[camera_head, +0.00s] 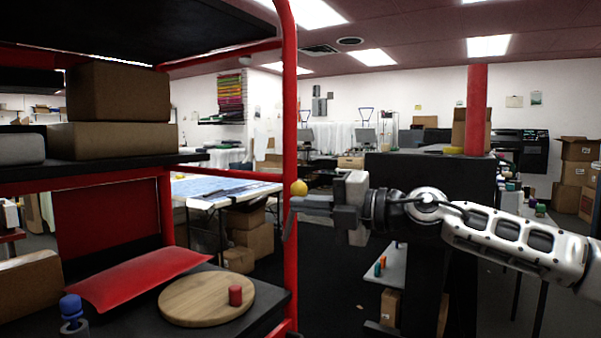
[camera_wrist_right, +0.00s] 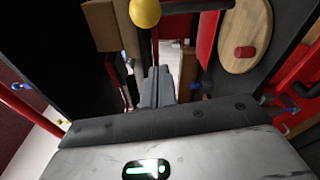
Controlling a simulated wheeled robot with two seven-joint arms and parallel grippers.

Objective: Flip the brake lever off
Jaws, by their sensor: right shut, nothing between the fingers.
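The brake lever (camera_head: 299,188) has a round yellow knob and stands beside the red upright post of the shelf cart. In the right wrist view the lever's knob (camera_wrist_right: 145,13) is at the top, with a dark rod below it. My right gripper (camera_head: 300,203) comes in from the right, shut and empty, its fingertips just below the knob and close to the lever. The fingers also show in the right wrist view (camera_wrist_right: 158,82), below the knob. I cannot tell whether they touch the lever. My left gripper is not in view.
The red-framed cart (camera_head: 291,120) has a lower shelf with a round wooden board (camera_head: 185,302), a red cylinder (camera_head: 236,295) and a red cushion (camera_head: 135,279). Cardboard boxes (camera_head: 118,92) sit on its upper shelf. A table (camera_head: 222,190) stands behind.

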